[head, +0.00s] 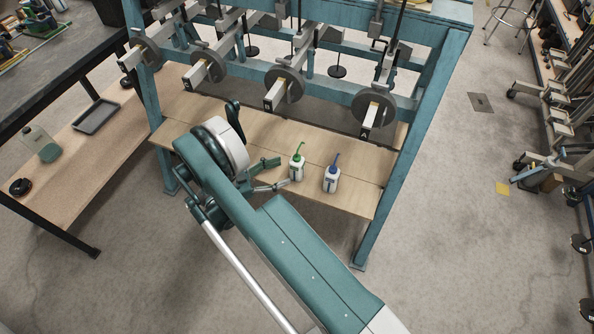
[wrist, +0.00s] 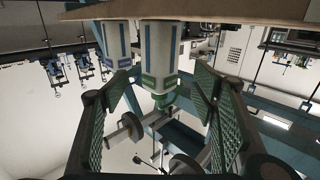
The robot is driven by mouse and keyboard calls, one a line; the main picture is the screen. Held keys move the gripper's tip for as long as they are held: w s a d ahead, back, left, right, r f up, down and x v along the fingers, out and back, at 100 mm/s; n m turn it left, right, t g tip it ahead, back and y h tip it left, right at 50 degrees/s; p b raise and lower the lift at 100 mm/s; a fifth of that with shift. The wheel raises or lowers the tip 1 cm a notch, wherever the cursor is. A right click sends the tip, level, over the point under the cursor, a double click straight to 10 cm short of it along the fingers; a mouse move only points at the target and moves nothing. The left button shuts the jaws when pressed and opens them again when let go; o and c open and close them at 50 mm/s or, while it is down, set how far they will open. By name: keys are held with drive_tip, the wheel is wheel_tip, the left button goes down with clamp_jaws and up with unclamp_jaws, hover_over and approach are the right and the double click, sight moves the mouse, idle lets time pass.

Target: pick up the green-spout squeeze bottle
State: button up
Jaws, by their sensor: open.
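The green-spout squeeze bottle (head: 296,168) stands upright on the wooden shelf, white with a green cap and spout. In the wrist view, which is upside down, the same bottle (wrist: 160,55) is near the centre, beyond the fingertips and between their lines. My gripper (head: 283,173) is open and empty, just left of the bottle in the head view, fingers pointing at it. In the wrist view my gripper (wrist: 165,82) has its two ribbed pads wide apart, one on either side of the bottle. I cannot tell whether the fingertips reach around its body.
A blue-spout bottle (head: 332,178) stands close by, right of the green one; it also shows in the wrist view (wrist: 116,43). The wooden shelf (head: 365,165) sits inside a teal frame (head: 408,150) with lever weights (head: 374,108) above. A side bench (head: 75,165) stands left.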

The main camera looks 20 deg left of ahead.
sight(297, 166)
drive_tip(key=shift+s+f, duration=0.1)
drive_tip(key=shift+x, duration=1.1)
drive_tip(key=shift+d, duration=0.15)
drive_tip(key=shift+b+x, duration=1.15)
drive_tip(key=shift+x, duration=1.6)
drive_tip(key=c, duration=0.8)
